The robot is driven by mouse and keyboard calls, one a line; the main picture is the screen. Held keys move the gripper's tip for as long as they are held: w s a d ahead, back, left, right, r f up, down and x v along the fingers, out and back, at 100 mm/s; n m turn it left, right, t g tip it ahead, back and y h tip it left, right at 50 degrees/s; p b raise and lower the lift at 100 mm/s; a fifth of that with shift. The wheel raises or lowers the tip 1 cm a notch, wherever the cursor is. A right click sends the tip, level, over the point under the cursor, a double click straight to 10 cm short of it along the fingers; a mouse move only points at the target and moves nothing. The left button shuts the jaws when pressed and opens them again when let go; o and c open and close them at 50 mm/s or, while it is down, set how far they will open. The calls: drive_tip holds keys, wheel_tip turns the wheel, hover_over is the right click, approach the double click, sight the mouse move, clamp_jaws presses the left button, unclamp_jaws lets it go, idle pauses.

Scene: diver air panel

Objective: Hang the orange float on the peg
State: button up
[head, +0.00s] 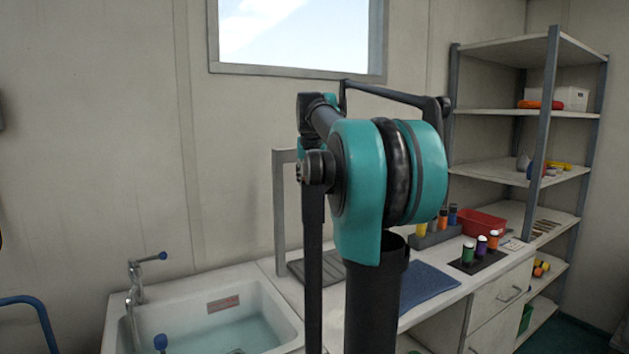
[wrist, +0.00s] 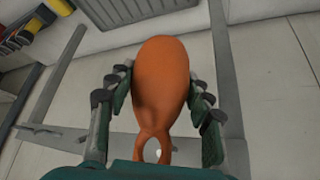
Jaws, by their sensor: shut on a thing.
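The orange float (wrist: 161,62) is a smooth, rounded body that narrows to a looped end with a small hole, at the bottom middle of the wrist view. My gripper (wrist: 159,84) is shut on it, with dark green, black-padded fingers on both sides. In the head view my arm hides the gripper and float. A grey upright post with a short arm at its top (head: 281,215) stands at the back of the counter, left of my arm. Grey bars (wrist: 58,72) also show around the float in the wrist view. I cannot make out the peg itself.
A sink (head: 200,312) with taps is at left. A grooved drain mat (head: 318,268), a blue mat (head: 428,285), racks of coloured tubes (head: 478,258) and a red bin (head: 481,224) lie on the counter. A shelf unit (head: 540,120) stands at right.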

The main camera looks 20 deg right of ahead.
drive_tip(key=shift+w+a+f, duration=0.15)
drive_tip(key=shift+w, duration=0.7)
drive_tip(key=shift+w+a+f, duration=0.2)
drive_tip(key=shift+w, duration=0.65)
drive_tip(key=shift+w+a+f, duration=0.15)
drive_tip(key=shift+w, duration=0.7)
drive_tip(key=o, duration=1.3)
